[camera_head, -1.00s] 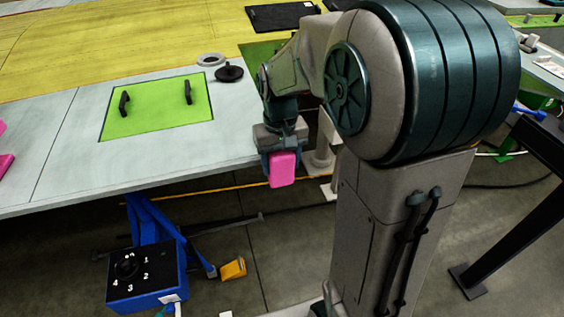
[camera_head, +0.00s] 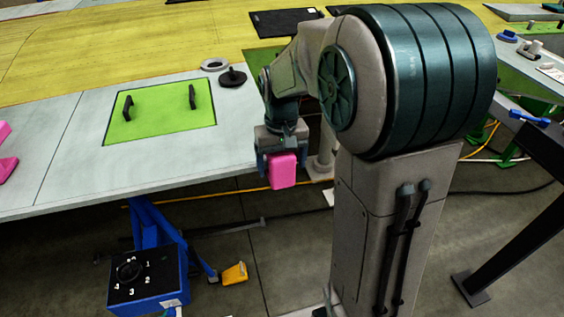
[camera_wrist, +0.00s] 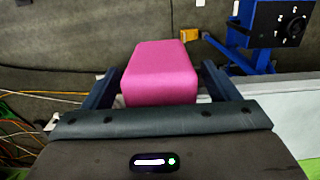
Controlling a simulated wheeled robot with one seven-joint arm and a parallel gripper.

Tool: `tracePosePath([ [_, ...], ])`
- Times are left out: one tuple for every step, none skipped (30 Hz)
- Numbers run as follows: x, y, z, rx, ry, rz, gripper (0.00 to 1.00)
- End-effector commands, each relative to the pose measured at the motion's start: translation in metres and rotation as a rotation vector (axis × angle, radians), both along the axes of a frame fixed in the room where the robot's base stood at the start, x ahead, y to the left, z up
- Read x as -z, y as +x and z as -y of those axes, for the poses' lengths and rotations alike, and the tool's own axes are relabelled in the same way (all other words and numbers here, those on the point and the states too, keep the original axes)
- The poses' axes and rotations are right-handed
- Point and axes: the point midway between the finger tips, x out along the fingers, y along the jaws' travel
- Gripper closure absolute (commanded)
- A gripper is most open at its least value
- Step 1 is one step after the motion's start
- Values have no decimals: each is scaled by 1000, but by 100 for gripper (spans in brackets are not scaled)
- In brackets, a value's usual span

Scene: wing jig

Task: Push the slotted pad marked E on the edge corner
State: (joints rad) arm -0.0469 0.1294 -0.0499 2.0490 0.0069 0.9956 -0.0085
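A pink block-shaped pad (camera_head: 282,172) is held between the fingers of my gripper (camera_head: 276,168), just off the front edge of the grey table surface. It also shows in the wrist view (camera_wrist: 160,72), with a dark finger on each side of it. No letter E and no slot can be made out on the faces I see. The edge corner of the grey panel (camera_head: 225,165) lies close to the left of my gripper. Whether the pad touches that edge cannot be told.
A green plate (camera_head: 160,115) with two black handles lies on the grey panel. A grey ring (camera_head: 215,64) and a black knob (camera_head: 232,77) are behind it. Other pink pieces (camera_head: 8,165) are at the far left. A blue box with a dial (camera_head: 148,283) stands below the edge.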

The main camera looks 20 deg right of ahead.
Motion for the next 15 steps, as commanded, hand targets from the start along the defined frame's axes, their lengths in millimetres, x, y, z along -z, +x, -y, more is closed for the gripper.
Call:
tracePosePath([
  [0, 0, 0, 0, 0, -1, 19],
  [0, 0, 0, 0, 0, -1, 19],
  [0, -1, 0, 0, 0, -1, 19],
  [0, -1, 0, 0, 0, -2, 19],
  [0, -1, 0, 0, 0, -2, 19],
  [-1, 0, 0, 0, 0, -1, 19],
  [-2, 0, 0, 0, 0, -1, 19],
  [-5, 0, 0, 0, 0, -1, 19],
  [-8, 0, 0, 0, 0, 0, 19],
  [-12, 0, 0, 0, 0, 1, 19],
  [-17, 1, 0, 0, 0, 2, 19],
  [-24, 1, 0, 0, 0, 4, 19],
  [-30, 1, 0, 0, 0, 3, 19],
  [-37, 2, 0, 0, 0, 4, 19],
  [-46, 2, 0, 0, 0, 5, 19],
])
